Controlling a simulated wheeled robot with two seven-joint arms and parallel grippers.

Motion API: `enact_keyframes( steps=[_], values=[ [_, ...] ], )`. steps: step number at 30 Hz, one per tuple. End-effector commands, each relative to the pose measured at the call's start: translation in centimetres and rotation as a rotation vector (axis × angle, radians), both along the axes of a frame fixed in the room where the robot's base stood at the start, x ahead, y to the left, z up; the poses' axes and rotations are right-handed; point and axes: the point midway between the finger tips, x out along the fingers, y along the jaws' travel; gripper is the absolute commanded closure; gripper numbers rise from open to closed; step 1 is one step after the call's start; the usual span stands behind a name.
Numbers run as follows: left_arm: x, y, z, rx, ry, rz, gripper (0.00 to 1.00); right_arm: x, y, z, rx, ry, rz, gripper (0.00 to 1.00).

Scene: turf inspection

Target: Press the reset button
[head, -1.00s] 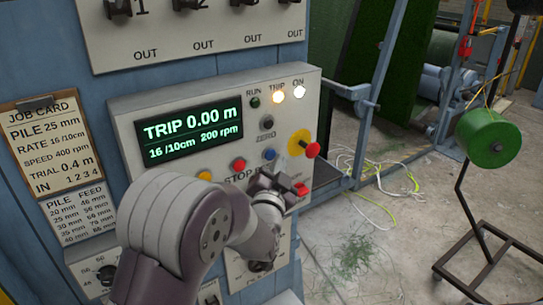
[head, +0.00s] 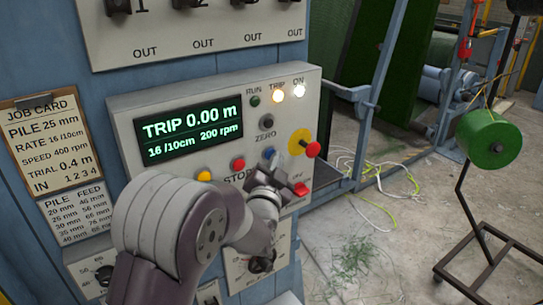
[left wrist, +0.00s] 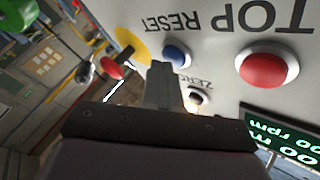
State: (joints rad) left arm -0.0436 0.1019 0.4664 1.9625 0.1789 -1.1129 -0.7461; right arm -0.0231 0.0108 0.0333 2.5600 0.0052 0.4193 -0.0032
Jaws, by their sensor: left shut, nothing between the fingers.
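The blue reset button (head: 269,153) sits on the pale control panel, right of the red stop button (head: 238,164). In the left wrist view, which is upside down, the blue button (left wrist: 177,55) shows under the word RESET. My left gripper (head: 277,168) is shut and empty, in front of the panel just below the blue button. In the left wrist view its fingertips (left wrist: 160,70) overlap the button's left edge. I cannot tell whether they touch it. My right gripper is not in view.
A red knob (head: 312,149) on a yellow disc stands out right of the blue button. The black zero button (head: 268,123) is above it. The display (head: 190,130) reads TRIP 0.00 m; the TRIP lamp (head: 278,96) and ON lamp (head: 299,90) are lit.

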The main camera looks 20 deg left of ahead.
Motion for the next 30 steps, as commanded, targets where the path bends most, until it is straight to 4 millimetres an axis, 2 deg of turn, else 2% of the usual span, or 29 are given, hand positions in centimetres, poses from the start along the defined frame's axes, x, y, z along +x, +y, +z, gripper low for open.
enact_keyframes(
  steps=[18,30],
  values=[
    [0.45,0.63,-0.01,0.001,0.000,0.001,1.00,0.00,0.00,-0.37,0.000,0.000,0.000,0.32],
    [0.21,0.28,-0.09,0.000,0.000,0.000,1.00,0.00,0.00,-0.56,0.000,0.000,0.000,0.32]
  ],
)
